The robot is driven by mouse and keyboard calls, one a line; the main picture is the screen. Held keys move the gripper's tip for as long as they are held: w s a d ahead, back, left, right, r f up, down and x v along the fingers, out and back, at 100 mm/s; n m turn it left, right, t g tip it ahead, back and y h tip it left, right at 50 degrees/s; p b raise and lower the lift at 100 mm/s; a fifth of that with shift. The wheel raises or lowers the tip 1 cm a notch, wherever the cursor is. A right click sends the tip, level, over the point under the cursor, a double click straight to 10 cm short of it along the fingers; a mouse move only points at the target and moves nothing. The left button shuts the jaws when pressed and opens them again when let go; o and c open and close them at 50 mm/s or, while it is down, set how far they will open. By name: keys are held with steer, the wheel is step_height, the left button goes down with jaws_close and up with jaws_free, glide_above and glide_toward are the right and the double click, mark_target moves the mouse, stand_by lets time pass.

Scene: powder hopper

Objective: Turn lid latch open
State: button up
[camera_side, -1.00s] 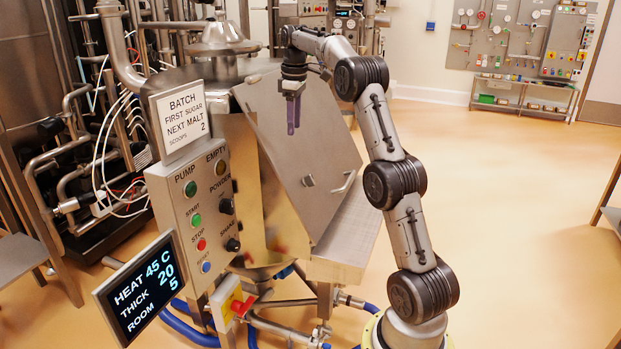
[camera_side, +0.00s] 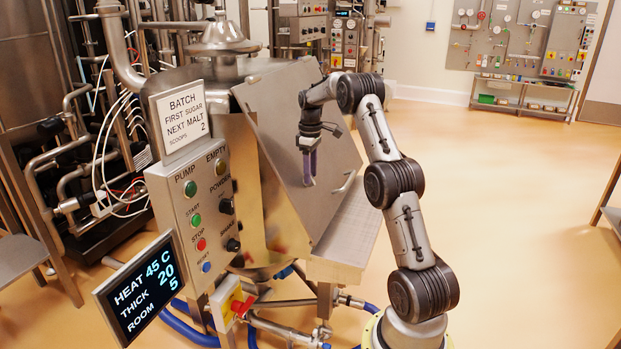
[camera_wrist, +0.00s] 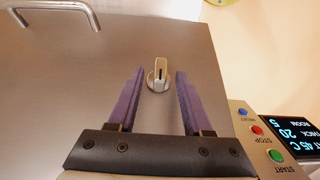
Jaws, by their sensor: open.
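The lid (camera_side: 303,160) is a slanted metal panel on the front of the hopper, lying shut as far as I can see. The lid latch (camera_wrist: 159,76) is a small metal knob on a round base, seen clearly in the wrist view. There it lies between and a little beyond the two purple fingers of my gripper (camera_wrist: 157,85), with gaps on both sides. In the side view my gripper (camera_side: 309,182) points down at the lower part of the lid and hides the latch. My gripper is open and empty.
A bar handle (camera_wrist: 57,10) sits on the lid beside the latch; it also shows in the side view (camera_side: 345,182). A metal ledge (camera_side: 350,230) juts out below the lid. The button panel (camera_side: 205,215) stands left of the lid.

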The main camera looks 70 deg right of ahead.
steer(key=shift+f, duration=1.05)
jaws_close()
steer(key=shift+r, duration=0.1)
steer(key=shift+w, duration=0.1)
